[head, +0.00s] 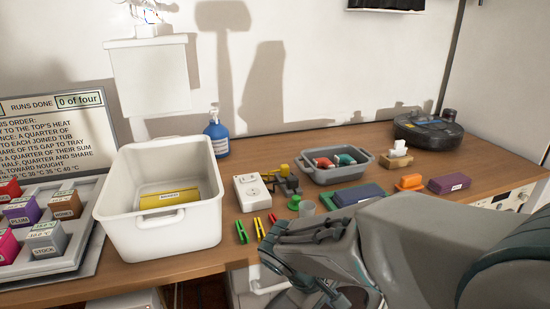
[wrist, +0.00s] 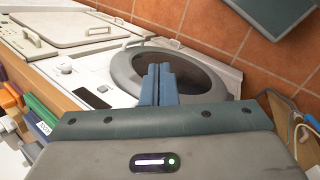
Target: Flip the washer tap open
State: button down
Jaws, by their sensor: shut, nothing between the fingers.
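My gripper (wrist: 158,84) shows in the wrist view with its two blue-grey fingers together and nothing between them. The fingers stand in front of a white washer (wrist: 97,90) with a round grey-rimmed dark door; I cannot tell the distance. In the head view, my arm reaches over the counter's front edge and hides what lies below; my fingertips cannot be made out there. A small yellow-handled fitting (head: 279,170) with dark parts lies on the counter; I cannot tell whether it is the washer tap. No tap is clearly visible in the wrist view.
The wooden counter (head: 330,139) holds a white tub (head: 122,222), a blue bottle (head: 216,136), a white socket box (head: 251,191), a grey basket (head: 352,174), coloured pegs (head: 258,228) and a dark round device (head: 428,130). Orange tiles (wrist: 222,24) lie beyond the washer.

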jog(key=c, duration=2.1)
grip_release()
jog(key=s+d+r+m+y+p, duration=0.1)
jog(key=r+m+y+p, duration=0.1)
jog(key=r, duration=0.2)
jog(key=s+d+r+m+y+p, duration=0.1)
jog(key=s+r+m+p, duration=0.1)
jog(key=r, duration=0.3)
jog(key=s+d+r+m+t+y+p, duration=0.1)
jog(key=s+r+m+y+p, duration=0.1)
jog(key=r+m+p, duration=0.1)
jog(key=shift+d+r+y+p, duration=0.15)
jog(key=shift+r+p, duration=0.1)
jog(key=shift+r, duration=0.3)
jog(key=shift+d+r+y+p, duration=0.15)
jog(key=shift+r+p, duration=0.1)
jog(key=shift+r, duration=0.3)
jog(key=o, duration=0.8)
jog(key=shift+a+r+m, duration=0.1)
jog(key=shift+m, duration=0.2)
jog(key=shift+c, duration=0.5)
jog(key=shift+a, duration=0.1)
